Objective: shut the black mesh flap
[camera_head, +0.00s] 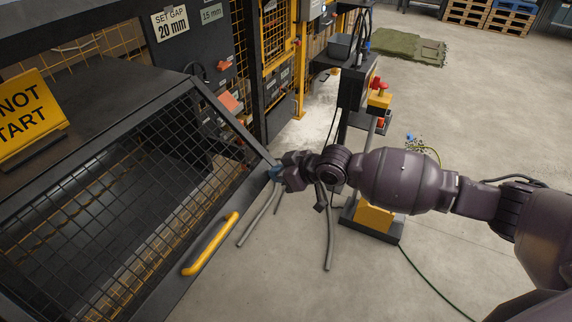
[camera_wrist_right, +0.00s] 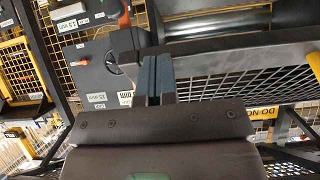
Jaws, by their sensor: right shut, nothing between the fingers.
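The black mesh flap (camera_head: 235,122) slopes across the left of the head view, with a dark frame and a yellow handle (camera_head: 210,243) on its lower bar. My right gripper (camera_head: 277,173) is at the frame's right-hand lower corner, away from the handle. In the right wrist view its fingers (camera_wrist_right: 156,78) are shut with nothing between them, close beside the end of the flap's bar (camera_wrist_right: 245,57). I cannot tell whether they touch it. A dark roller (camera_wrist_right: 218,24) shows beyond that bar, so the flap appears to stand off the machine. My left gripper is out of view.
A yellow sign (camera_head: 28,115) stands on the machine top at left. A post with a red button (camera_head: 378,84) stands behind my right arm. Floor at right is mostly clear.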

